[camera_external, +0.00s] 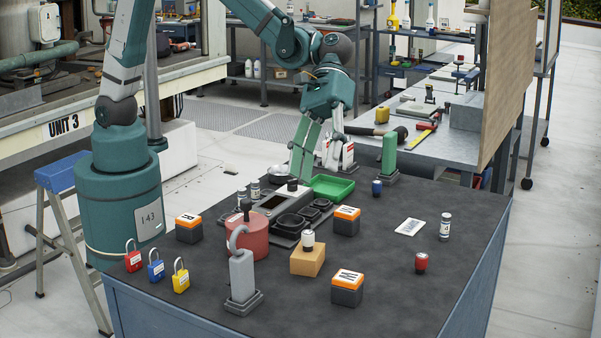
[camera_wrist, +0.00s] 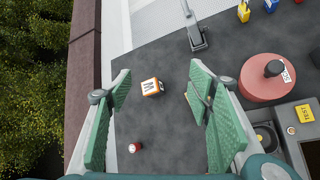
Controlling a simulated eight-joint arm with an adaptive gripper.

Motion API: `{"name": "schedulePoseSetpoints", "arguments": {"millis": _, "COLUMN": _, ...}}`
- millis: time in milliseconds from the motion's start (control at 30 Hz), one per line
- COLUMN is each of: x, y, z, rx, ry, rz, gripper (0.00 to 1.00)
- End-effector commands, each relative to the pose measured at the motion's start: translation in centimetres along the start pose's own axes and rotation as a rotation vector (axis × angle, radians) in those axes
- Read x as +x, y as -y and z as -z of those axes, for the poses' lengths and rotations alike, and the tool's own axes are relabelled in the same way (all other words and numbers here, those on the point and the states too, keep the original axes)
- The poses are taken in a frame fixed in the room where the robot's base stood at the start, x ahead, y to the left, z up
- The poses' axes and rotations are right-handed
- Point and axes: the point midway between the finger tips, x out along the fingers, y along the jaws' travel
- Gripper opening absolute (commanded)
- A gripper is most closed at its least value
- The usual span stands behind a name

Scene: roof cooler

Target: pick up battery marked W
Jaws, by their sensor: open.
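The battery (camera_external: 347,291) with an orange and white top and dark body stands upright near the front of the dark table in the external view. Its letter looks like a W or M. In the wrist view the battery (camera_wrist: 152,88) shows between my spread fingers, well below them, with a W-like letter on its white label. My gripper (camera_external: 322,168) is open and empty, above the far part of the table. Its green-padded fingers also frame the wrist view (camera_wrist: 158,80). Two similar batteries stand on the table, one at left (camera_external: 189,229) and one near the middle (camera_external: 346,222).
A tan block (camera_external: 307,262) with a small canister on it and a grey hooked post (camera_external: 242,278) stand left of the battery. A red pot (camera_external: 254,240), a small red canister (camera_external: 421,262) and several padlocks (camera_external: 156,267) are also around.

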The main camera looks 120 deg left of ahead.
Motion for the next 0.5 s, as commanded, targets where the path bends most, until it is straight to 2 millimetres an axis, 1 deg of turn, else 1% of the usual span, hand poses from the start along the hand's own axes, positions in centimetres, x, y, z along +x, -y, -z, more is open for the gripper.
{"name": "schedulePoseSetpoints", "arguments": {"millis": 33, "x": 0.8, "y": -0.4, "z": 0.8, "rx": -0.021, "ry": 0.016, "rz": -0.002, "gripper": 0.51}}
{"name": "schedulePoseSetpoints", "arguments": {"millis": 300, "x": 4.1, "y": -1.9, "z": 3.6, "rx": -0.146, "ry": 0.108, "rz": 0.002, "gripper": 0.51}}
{"name": "schedulePoseSetpoints", "arguments": {"millis": 500, "x": 6.5, "y": -2.7, "z": 5.9, "rx": -0.234, "ry": 0.176, "rz": 0.008, "gripper": 0.51}}
